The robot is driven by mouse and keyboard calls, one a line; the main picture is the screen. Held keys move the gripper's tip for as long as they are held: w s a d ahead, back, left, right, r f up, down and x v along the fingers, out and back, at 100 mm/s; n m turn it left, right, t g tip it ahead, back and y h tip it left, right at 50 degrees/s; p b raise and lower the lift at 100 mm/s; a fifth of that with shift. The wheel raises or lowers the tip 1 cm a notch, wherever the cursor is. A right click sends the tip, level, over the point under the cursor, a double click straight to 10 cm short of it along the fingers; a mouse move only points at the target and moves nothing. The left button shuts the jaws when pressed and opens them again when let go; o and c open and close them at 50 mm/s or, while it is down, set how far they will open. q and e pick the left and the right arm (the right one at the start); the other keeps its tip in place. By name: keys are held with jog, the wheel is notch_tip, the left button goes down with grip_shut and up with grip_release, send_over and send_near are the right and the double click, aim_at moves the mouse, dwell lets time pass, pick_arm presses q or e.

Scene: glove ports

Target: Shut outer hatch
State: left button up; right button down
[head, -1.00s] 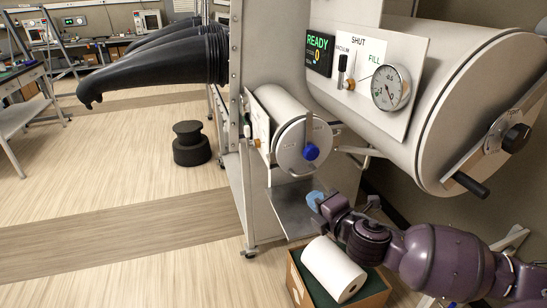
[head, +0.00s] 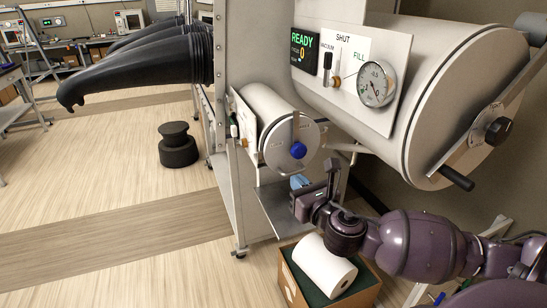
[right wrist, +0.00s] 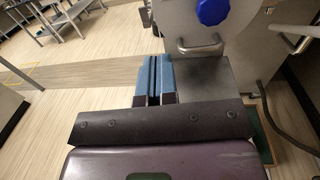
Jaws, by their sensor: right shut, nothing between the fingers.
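Two round hatches show, and I cannot tell which is the outer one. The small round hatch (head: 277,154) closes the end of the small cylinder and has a blue knob (head: 299,150) and an upright metal bar. In the right wrist view its blue knob (right wrist: 213,11) shows at the top, above a metal handle (right wrist: 201,47). The large round hatch (head: 470,120) has a diagonal bar and a black handle (head: 457,179); it looks seated on the large cylinder. My right gripper (head: 298,181), with blue fingers, is shut and empty just below the small hatch. It also shows in the right wrist view (right wrist: 154,62).
A metal shelf (head: 269,209) lies under the small hatch. Below my right arm stands a box (head: 287,285) with a white roll (head: 325,265). A gauge panel (head: 345,75) reads READY, with a dial (head: 376,84). Black gloves (head: 140,68) stick out left. Floor at left is mostly clear.

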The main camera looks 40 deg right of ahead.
aim_at(270, 152)
jog(key=w, duration=0.4)
jog(key=w+d, duration=0.1)
jog(key=w, duration=0.6)
jog(key=shift+w+d, duration=0.35)
jog(key=shift+w, duration=0.55)
jog(key=shift+w+d+r+m+h+p, duration=0.15)
jog(key=shift+w+m+h+p, duration=0.4)
jog(key=shift+w+h, duration=0.4)
jog(key=shift+w, duration=0.1)
